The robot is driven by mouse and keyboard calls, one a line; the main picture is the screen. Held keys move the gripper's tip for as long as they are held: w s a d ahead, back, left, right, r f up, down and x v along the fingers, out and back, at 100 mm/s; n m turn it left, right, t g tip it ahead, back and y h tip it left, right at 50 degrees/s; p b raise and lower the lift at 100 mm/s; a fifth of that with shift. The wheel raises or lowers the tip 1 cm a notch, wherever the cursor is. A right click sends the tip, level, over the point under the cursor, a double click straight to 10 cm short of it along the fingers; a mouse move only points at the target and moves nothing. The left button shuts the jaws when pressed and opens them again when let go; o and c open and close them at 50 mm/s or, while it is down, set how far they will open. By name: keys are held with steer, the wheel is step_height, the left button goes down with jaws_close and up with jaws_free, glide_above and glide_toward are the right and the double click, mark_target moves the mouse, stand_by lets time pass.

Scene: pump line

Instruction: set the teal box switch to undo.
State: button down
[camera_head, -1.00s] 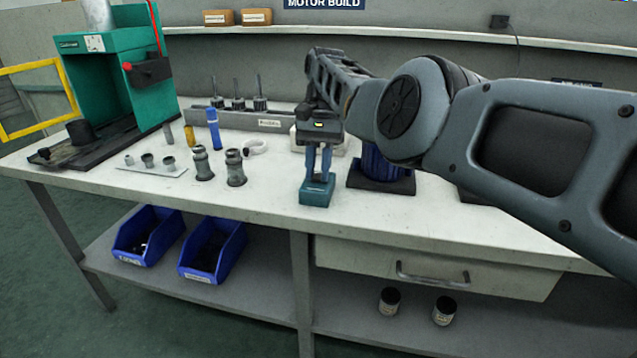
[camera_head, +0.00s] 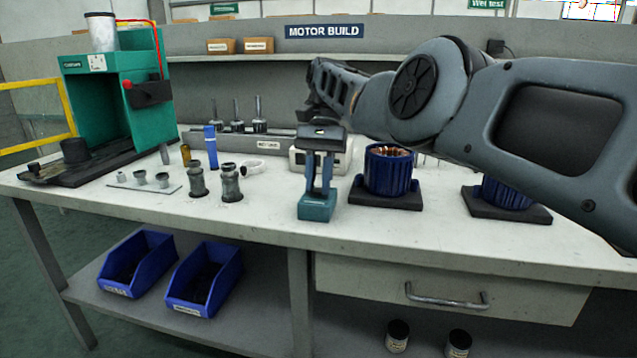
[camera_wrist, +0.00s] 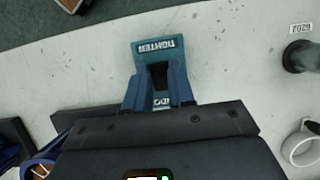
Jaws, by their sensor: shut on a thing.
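The teal box (camera_head: 317,207) stands on the bench near its front edge; it also shows in the wrist view (camera_wrist: 147,48). Its far end in the wrist view reads TIGHTEN, upside down. A second label near my gripper is partly hidden, with only letters like "DO" showing. My gripper (camera_head: 319,188) points down onto the box. In the wrist view its blue fingers (camera_wrist: 158,84) stand on either side of the dark switch (camera_wrist: 158,74) and are shut on it. I cannot tell which way the switch leans.
Blue motor housings on black bases (camera_head: 387,173) stand right of the box. Grey fittings (camera_head: 230,183) and a white ring (camera_head: 253,165) stand left. A teal press (camera_head: 105,105) is at the far left. A drawer (camera_head: 450,285) and blue bins (camera_head: 205,275) are below the bench top.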

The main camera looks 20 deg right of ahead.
steer(key=c, duration=1.2)
jaws_free()
steer(key=shift+a+r, duration=0.25)
steer(key=shift+a, duration=0.05)
steer(key=shift+c, duration=0.2)
steer(key=shift+o, duration=1.4)
steer(key=shift+d+f, duration=0.1)
steer(key=shift+s+d, duration=0.1)
